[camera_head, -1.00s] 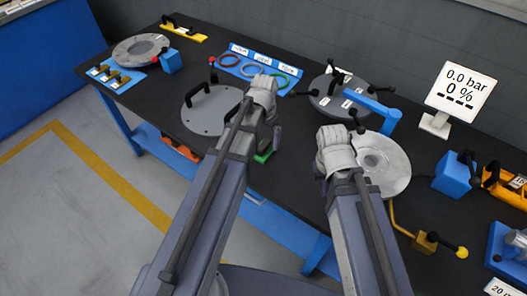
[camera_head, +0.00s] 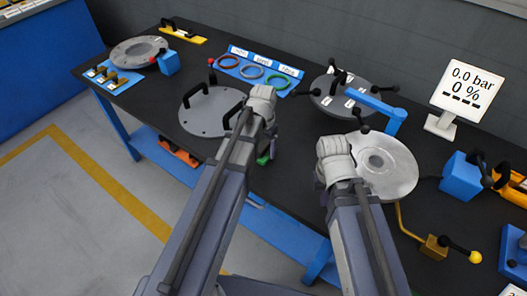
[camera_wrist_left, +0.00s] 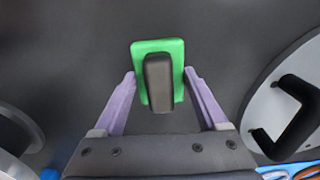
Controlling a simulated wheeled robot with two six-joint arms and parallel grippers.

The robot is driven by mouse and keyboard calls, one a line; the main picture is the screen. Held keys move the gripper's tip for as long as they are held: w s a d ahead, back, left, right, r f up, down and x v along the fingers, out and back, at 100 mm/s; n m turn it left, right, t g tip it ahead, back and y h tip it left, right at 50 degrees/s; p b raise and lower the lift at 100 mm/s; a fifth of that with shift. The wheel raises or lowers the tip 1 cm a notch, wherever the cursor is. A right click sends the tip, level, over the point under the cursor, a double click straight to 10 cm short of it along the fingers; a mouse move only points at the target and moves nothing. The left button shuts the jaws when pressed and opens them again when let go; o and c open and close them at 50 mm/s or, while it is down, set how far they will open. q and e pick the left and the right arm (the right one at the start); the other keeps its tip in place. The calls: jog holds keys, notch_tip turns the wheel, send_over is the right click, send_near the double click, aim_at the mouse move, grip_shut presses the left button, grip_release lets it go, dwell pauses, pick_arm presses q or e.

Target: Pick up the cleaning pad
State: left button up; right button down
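The cleaning pad is a green block with a black handle on top; it lies on the black table top. In the left wrist view the pad (camera_wrist_left: 177,92) is in the middle, between the fingers of my left gripper (camera_wrist_left: 159,74). That gripper is open, with a gap between each finger and the black handle.
A grey round plate with black handles (camera_head: 203,123) lies left of the pad. A flanged metal ring (camera_head: 395,170) is by my right wrist. A blue tray with coloured rings (camera_head: 232,66) and a grey lid (camera_head: 325,102) are behind. Bare table surrounds the pad.

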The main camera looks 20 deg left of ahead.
aim_at(264, 146)
pick_arm(q)
jog(key=c, duration=0.9)
